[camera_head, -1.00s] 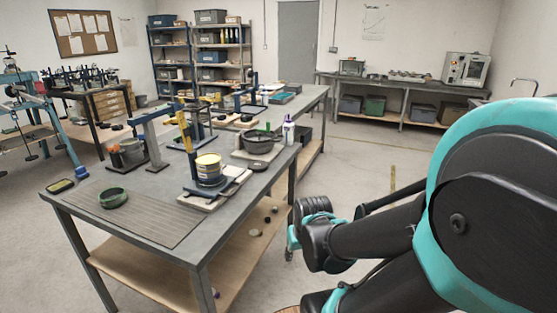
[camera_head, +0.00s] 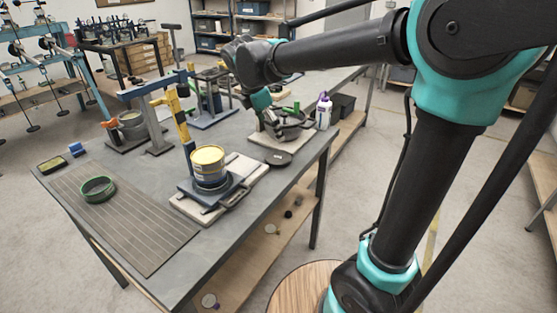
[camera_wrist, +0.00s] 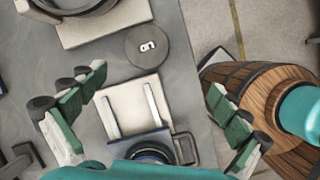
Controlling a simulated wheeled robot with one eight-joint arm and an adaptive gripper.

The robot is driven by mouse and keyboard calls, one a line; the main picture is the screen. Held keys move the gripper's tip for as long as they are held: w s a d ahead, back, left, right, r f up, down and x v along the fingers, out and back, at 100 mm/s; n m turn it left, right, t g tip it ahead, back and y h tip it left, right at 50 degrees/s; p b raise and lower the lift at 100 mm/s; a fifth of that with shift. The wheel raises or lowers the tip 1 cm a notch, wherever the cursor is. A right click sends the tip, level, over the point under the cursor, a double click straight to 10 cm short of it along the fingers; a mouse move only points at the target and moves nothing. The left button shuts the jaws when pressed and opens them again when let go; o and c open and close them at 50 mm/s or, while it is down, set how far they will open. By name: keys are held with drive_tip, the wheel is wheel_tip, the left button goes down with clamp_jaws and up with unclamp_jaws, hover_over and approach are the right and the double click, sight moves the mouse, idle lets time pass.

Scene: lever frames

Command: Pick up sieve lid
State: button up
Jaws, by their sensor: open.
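In the wrist view the disc (camera_wrist: 147,47) shows a small white marking on top and lies just beyond the space between my fingertips. My gripper (camera_wrist: 158,84) is open, with green-padded fingers spread wide to left and right and nothing between them. In the head view my gripper is over the right side of the bench near the pan, partly hidden by my arm.
A yellow-topped can (camera_head: 208,165) stands on a stand on another pale board. A white bottle (camera_head: 323,112) stands behind. A green ring (camera_head: 98,189) lies on the ribbed mat (camera_head: 140,235). The bench's right edge is close.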

wheel_tip(320, 180, up, 2)
drive_tip(key=a+n, duration=0.2)
drive_tip(key=a, duration=0.1)
hover_over(278, 157)
drive_tip(key=s+a, duration=0.2)
wheel_tip(278, 157, down, 11)
drive_tip(key=shift+s, duration=0.15)
drive_tip(key=x, duration=0.4)
drive_tip(key=shift+w, duration=0.35)
drive_tip(key=shift+w+d+f, duration=0.1)
drive_tip(key=shift+d+f, duration=0.1)
drive_tip(key=shift+f, duration=0.3)
drive_tip(key=shift+c, duration=0.5)
drive_tip(key=c, duration=1.2)
